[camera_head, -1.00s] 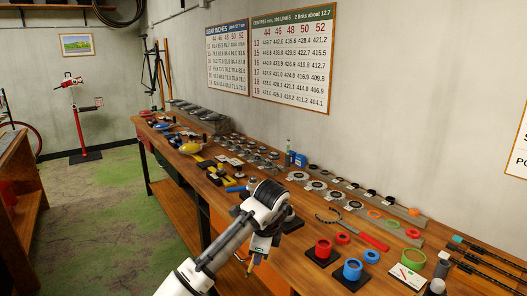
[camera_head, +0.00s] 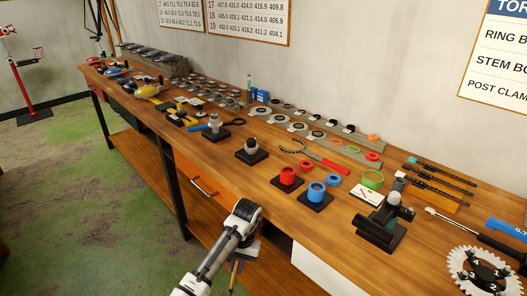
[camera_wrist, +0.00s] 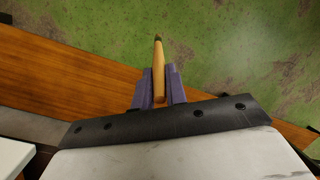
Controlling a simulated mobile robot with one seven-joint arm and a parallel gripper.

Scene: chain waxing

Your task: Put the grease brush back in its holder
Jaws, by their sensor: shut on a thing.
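My gripper (camera_wrist: 160,92) is shut on a slim wooden-handled tool, which I take to be the grease brush (camera_wrist: 159,68). It sits between the two purple fingers, its dark tip pointing away over the green floor. In the head view the brush (camera_head: 234,275) hangs below my gripper, in front of the bench's front edge and below its top. On the bench (camera_head: 345,262), a red cup (camera_head: 288,176) and a blue cup (camera_head: 316,191) each stand upright on a dark square base. I cannot tell which item is the brush's holder.
A black fixture (camera_head: 378,232) with a pale ball stands right of the cups. A chainring (camera_head: 482,274) lies at the front right. Two small stands (camera_head: 252,148) (camera_head: 215,125) are left of the cups. An orange drawer (camera_head: 196,178) is under the bench. Bare wood lies before the cups.

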